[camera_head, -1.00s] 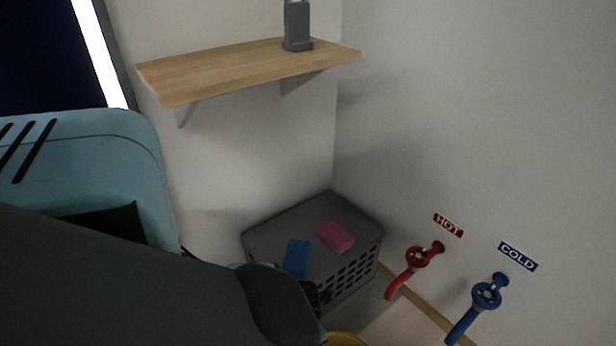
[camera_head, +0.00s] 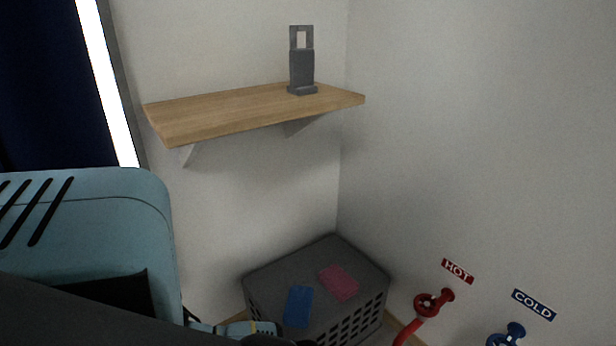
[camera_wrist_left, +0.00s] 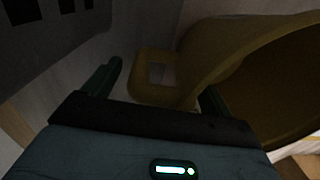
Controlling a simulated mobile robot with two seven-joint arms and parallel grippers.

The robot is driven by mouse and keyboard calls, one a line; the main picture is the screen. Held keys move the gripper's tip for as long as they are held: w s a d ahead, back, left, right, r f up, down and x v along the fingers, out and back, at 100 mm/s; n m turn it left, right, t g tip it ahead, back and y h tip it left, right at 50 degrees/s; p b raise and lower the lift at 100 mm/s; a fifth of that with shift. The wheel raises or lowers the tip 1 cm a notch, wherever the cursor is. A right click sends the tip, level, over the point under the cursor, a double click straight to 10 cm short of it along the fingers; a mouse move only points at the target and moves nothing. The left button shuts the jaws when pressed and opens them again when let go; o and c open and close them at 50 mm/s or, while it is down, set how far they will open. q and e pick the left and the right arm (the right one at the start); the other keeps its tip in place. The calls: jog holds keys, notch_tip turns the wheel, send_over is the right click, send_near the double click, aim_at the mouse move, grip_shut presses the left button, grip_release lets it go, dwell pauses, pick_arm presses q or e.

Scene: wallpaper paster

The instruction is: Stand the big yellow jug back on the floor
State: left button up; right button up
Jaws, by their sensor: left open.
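The big yellow jug (camera_wrist_left: 225,45) fills the upper right of the left wrist view, dim and close to the camera. Its open mouth shows at the right, and a loop that looks like its handle (camera_wrist_left: 143,92) shows in the middle. My left gripper (camera_wrist_left: 158,88) is open, with one dark green finger on each side of that loop. I cannot tell whether the fingers touch it. The jug does not show in the head view now. My right gripper is not in view.
Red (camera_head: 433,301) and blue (camera_head: 508,336) taps are on the right wall. A wooden shelf (camera_head: 230,112) holds a grey object (camera_head: 302,68).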

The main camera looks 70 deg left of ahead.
pick_arm(q)
jog(key=r+p, duration=0.1)
jog(key=r, duration=0.2)
jog(key=r+p, duration=0.2)
jog(key=r, duration=0.2)
jog(key=r+p, duration=0.2)
jog(key=r, duration=0.1)
jog(key=shift+a+r, duration=0.25)
jog(key=shift+r, duration=0.15)
jog(key=shift+s+r+p, duration=0.1)
jog(key=shift+r+p, duration=0.25)
jog(key=shift+r, duration=0.3)
